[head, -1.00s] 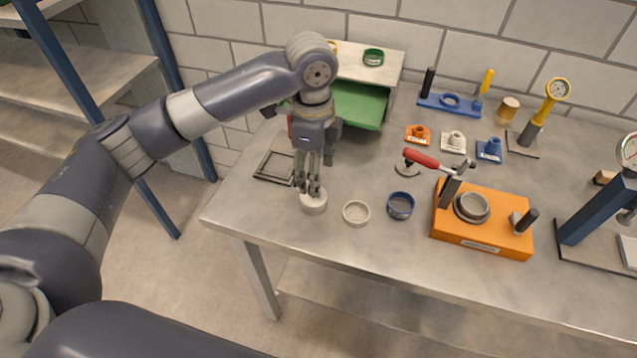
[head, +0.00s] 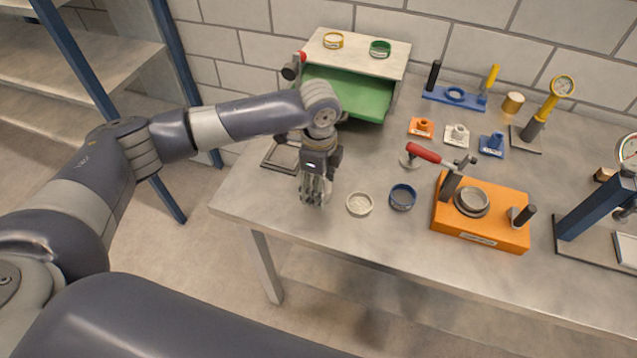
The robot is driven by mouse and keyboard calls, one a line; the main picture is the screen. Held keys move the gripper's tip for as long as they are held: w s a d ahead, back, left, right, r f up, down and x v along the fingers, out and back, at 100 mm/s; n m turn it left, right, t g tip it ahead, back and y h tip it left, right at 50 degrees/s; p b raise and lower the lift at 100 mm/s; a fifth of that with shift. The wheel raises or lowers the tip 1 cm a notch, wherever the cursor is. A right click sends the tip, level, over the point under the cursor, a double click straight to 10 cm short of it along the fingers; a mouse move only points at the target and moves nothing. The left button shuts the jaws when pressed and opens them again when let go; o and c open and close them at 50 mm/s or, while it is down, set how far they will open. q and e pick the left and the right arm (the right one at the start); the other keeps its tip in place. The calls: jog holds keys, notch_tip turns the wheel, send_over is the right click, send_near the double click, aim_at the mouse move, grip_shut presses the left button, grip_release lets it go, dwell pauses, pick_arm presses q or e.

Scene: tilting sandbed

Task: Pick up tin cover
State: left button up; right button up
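A small pale round piece, which looks like the tin cover (head: 328,190), is at the table's front left, mostly hidden behind the fingers of my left gripper (head: 314,198). The fingers point down and are right at it. I cannot tell whether they grip it or only stand in front of it. A pale round tin (head: 360,204) with light contents sits open just to the right. My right gripper is out of view.
A blue ring-shaped dish (head: 402,197) and an orange clamp fixture (head: 480,236) stand to the right. A dark square frame (head: 281,155) lies behind the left gripper. A green-fronted box (head: 350,92) stands at the back. The table's front edge is close.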

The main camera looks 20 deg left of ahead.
pick_arm(q)
jog(key=shift+f, duration=0.15)
jog(key=c, duration=0.7)
jog(key=shift+c, duration=0.2)
